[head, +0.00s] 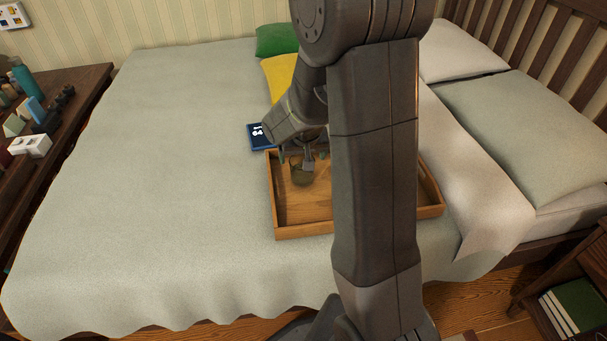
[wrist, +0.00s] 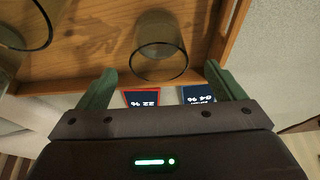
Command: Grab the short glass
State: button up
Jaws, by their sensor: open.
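A clear short glass (wrist: 160,45) stands in the wooden tray (wrist: 95,68), close to its wall. In the wrist view it lies ahead of and between the two green fingers. My gripper (wrist: 159,72) is open, and nothing is clamped in it. In the head view the glass (head: 301,173) shows in the left part of the tray (head: 300,231), just below my gripper (head: 301,160). A second glass (wrist: 28,22), with a larger rim, is at the upper left of the wrist view. My arm hides much of the tray in the head view.
The tray lies on a bed (head: 170,170) with a wide clear area to the left. A blue item (head: 258,137) lies behind the tray. Yellow (head: 279,75) and green (head: 275,40) cushions are farther back. A cluttered table (head: 75,95) stands at left.

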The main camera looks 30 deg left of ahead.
aim_at(301, 165)
jog(key=b+x, duration=0.1)
jog(key=x, duration=0.6)
jog(key=shift+w+f+b, duration=0.15)
jog(key=shift+f+b, duration=0.05)
jog(key=shift+b, duration=0.2)
jog(key=shift+r, duration=0.1)
jog(key=c, duration=1.2)
jog(key=shift+c, duration=0.2)
jog(key=shift+r, duration=0.15)
